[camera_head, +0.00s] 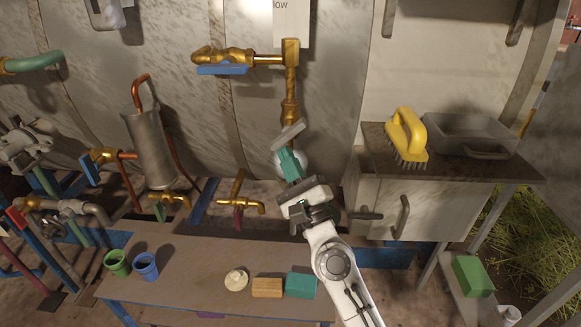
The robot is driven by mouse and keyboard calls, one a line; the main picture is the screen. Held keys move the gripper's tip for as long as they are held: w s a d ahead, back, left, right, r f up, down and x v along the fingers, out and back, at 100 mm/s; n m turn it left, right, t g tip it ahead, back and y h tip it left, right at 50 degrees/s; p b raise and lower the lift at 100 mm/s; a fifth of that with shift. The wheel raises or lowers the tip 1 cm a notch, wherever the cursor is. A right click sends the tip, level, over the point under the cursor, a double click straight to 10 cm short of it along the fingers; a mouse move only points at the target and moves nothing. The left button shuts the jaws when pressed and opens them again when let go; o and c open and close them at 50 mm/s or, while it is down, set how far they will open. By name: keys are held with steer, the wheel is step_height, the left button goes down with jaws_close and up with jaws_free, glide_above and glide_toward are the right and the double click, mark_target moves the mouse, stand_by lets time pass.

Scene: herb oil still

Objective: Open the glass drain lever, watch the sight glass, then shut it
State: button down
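A brass pipe (290,85) runs down the big tank's front. A brass valve with a blue lever (222,70) branches off its top to the left. A pale, rounded, glass-like part (280,161) sits low on this line, partly hidden behind my gripper (291,160). I cannot tell whether it is the sight glass. My gripper reaches up in front of it, with teal and grey parts at its end. I cannot tell whether its fingers are apart or touch anything. Below left are brass taps, one with a magenta handle (238,218) and one with a green handle (160,212).
A low bench (190,265) holds a green cup (117,262), a blue cup (145,266), a wooden block (267,288) and a teal block (301,285). A yellow brush (407,137) and a grey tray (468,133) sit on the right cabinet. A copper-piped vessel (149,148) stands left.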

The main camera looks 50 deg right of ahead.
mark_target(274, 147)
steer(key=shift+w+f+m+h+b, duration=0.1)
steer(key=shift+f+m+h+b, duration=0.05)
steer(key=shift+m+h+b, duration=0.35)
steer(key=m+h+b, duration=0.2)
steer(key=m+b, duration=0.1)
steer(key=w+m+g+h+b, duration=0.1)
steer(key=m+h, duration=0.1)
steer(key=shift+a+f+b, duration=0.2)
steer(key=shift+a+b, duration=0.1)
steer(key=shift+a, duration=0.05)
steer(key=m+g+h+b, duration=0.1)
steer(key=m+h, duration=0.1)
steer(key=r+m+g+h+b, duration=0.1)
steer(key=m+h, duration=0.1)
steer(key=m, duration=0.1)
steer(key=w+a+m+g+h+b, duration=0.1)
steer(key=m+g+h, duration=0.1)
steer(key=shift+r, duration=0.15)
steer(key=shift+w+r+b, duration=0.1)
steer(key=shift+b, duration=0.2)
